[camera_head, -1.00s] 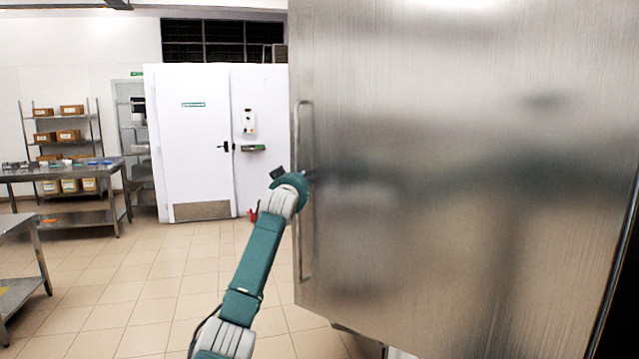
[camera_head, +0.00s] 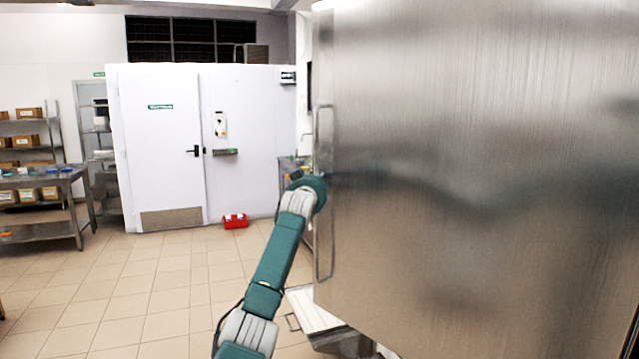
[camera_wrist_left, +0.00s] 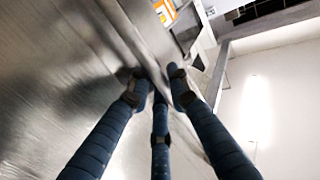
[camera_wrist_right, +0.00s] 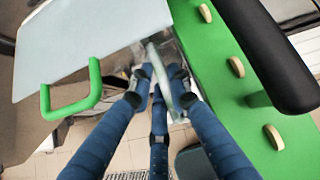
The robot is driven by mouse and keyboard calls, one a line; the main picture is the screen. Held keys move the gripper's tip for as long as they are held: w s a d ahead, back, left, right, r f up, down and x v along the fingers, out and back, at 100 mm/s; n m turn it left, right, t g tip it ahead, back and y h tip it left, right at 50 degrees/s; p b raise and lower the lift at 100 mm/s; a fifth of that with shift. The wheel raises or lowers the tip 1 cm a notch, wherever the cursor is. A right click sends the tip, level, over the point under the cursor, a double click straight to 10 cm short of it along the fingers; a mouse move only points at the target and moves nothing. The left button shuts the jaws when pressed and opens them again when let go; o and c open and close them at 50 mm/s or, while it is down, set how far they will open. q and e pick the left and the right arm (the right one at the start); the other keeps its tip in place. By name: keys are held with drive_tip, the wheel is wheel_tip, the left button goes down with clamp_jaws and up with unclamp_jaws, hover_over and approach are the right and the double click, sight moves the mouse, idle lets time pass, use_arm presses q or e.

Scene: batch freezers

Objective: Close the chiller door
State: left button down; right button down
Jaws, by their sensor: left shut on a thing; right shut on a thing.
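The chiller door (camera_head: 480,180) is a large brushed-steel panel filling the right of the head view. It stands open, with a long vertical handle (camera_head: 331,240) near its left edge. My left gripper (camera_head: 325,178) is at this handle, its fingers largely hidden behind the wrist. In the left wrist view its fingers (camera_wrist_left: 160,80) close on a narrow metal part beside the steel surface (camera_wrist_left: 60,75), apparently the handle. My right gripper (camera_wrist_right: 160,75) shows only in its wrist view, shut on a thin grey strip that I cannot identify.
A white-topped unit (camera_head: 312,312) stands below the door. A white cold-room wall (camera_head: 160,140), a red box (camera_head: 235,221) and a steel table (camera_head: 45,178) are farther back. Tiled floor at left is clear. A green handle (camera_wrist_right: 95,90) and green panel (camera_wrist_right: 235,80) are near my right gripper.

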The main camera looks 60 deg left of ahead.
use_arm(q)
drive_tip(key=shift+d+f, duration=0.1)
drive_tip(key=shift+f, duration=0.05)
drive_tip(key=c, duration=1.6)
unclamp_jaws()
drive_tip(key=shift+c, duration=0.2)
drive_tip(key=shift+w+d, duration=0.2)
drive_tip(key=v, duration=1.2)
